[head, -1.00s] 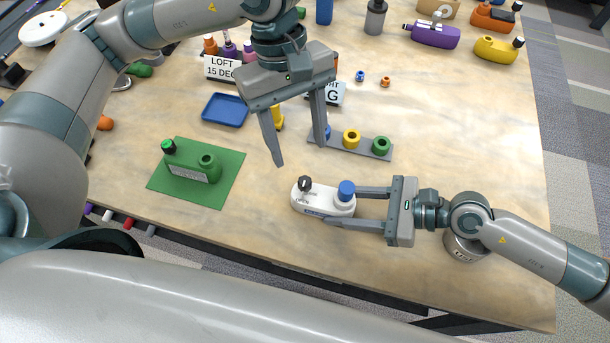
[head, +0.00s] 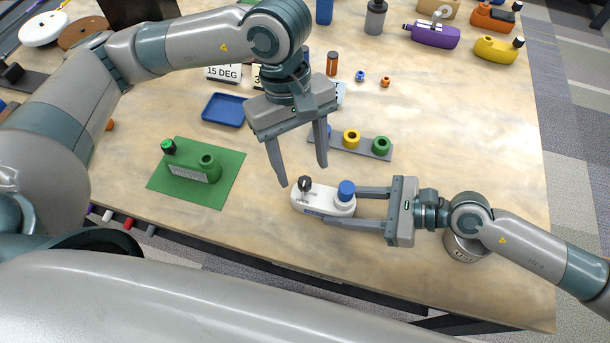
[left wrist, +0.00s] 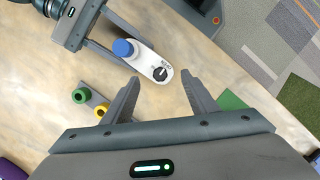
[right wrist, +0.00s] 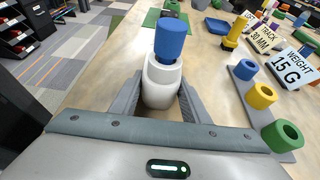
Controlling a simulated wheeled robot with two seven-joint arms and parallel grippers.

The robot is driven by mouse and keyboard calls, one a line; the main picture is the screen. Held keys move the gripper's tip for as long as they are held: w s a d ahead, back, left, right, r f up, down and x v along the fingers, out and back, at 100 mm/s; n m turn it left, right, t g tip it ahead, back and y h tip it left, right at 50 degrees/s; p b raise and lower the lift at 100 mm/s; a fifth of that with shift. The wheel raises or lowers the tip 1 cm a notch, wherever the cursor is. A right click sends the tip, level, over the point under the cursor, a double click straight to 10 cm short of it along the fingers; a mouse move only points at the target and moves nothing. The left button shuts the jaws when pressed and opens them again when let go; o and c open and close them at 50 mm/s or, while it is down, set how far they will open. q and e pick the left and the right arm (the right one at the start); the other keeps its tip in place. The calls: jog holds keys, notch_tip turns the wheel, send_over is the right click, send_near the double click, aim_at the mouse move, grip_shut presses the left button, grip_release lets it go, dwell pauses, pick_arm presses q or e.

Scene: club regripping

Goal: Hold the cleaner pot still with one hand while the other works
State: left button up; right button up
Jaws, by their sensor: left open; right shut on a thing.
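The white cleaner pot (head: 322,200) lies on the table in front of me, with a blue cap (head: 346,190) at its right end and a black knob (head: 305,184) at its left end. My right gripper (head: 357,207) is shut on the pot's right end, one finger on each side, as the right wrist view shows around the white body (right wrist: 160,88). My left gripper (head: 302,172) is open and empty, just above and behind the knob end. In the left wrist view the knob (left wrist: 160,74) shows ahead, between and beyond the open fingers.
A green bottle (head: 190,172) sits on a green mat (head: 222,193) at left. A grey strip (head: 322,143) with blue, yellow and green rings lies behind the pot. A blue tray (head: 224,109) and sign blocks stand further back. A metal can (head: 464,247) stands under my right arm.

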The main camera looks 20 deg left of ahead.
aim_at(305, 181)
pick_arm(q)
jog(key=shift+x, duration=2.5)
jog(key=c, duration=1.2)
